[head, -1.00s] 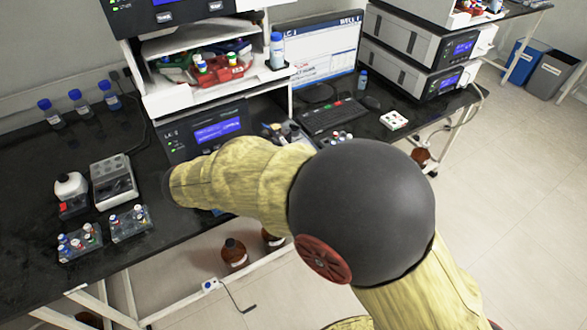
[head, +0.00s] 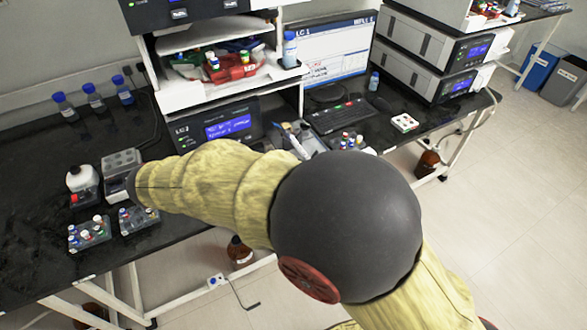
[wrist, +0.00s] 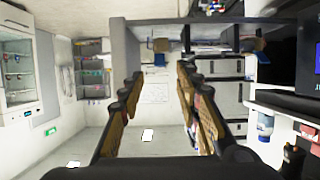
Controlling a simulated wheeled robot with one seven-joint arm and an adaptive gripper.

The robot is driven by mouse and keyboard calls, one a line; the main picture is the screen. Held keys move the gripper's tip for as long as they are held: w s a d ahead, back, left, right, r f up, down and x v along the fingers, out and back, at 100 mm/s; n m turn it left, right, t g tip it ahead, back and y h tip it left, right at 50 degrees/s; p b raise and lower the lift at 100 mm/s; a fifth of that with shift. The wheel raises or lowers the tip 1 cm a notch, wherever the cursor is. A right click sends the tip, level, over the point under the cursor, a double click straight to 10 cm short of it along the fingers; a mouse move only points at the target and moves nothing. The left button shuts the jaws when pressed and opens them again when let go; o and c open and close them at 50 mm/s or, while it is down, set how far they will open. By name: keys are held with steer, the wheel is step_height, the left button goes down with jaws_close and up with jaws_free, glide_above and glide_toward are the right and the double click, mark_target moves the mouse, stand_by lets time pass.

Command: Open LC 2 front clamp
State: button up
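A monitor (head: 333,55) and keyboard (head: 340,116) sit between the stacks. A brown bottle (head: 240,251) stands below.

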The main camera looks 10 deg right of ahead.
steer(key=shift+v, duration=2.1)
steer(key=shift+f, duration=0.1)
step_height(320, 180, down, 8)
steer(key=s+a+n+y, duration=0.1)
steer(key=s+n+y, duration=0.2)
steer(key=n, duration=0.8)
steer(key=s+d+f+n+g+y, duration=0.2)
steer(key=s+d+n+g+y, duration=0.1)
steer(key=s+n+y, duration=0.3)
steer(key=s+d+r+m+t+y, duration=0.1)
steer(key=s+d+r+t+y, duration=0.1)
steer(key=d+r, duration=0.3)
steer(key=s+d+r+m+t+y, duration=0.1)
steer(key=s+d+r, duration=0.4)
steer(key=d, duration=0.6)
steer(key=shift+m+t+y, duration=0.3)
steer(key=shift+t+y, duration=0.2)
steer(key=shift+t, duration=0.2)
steer(key=shift+s+r, duration=0.1)
steer(key=shift+s, duration=0.05)
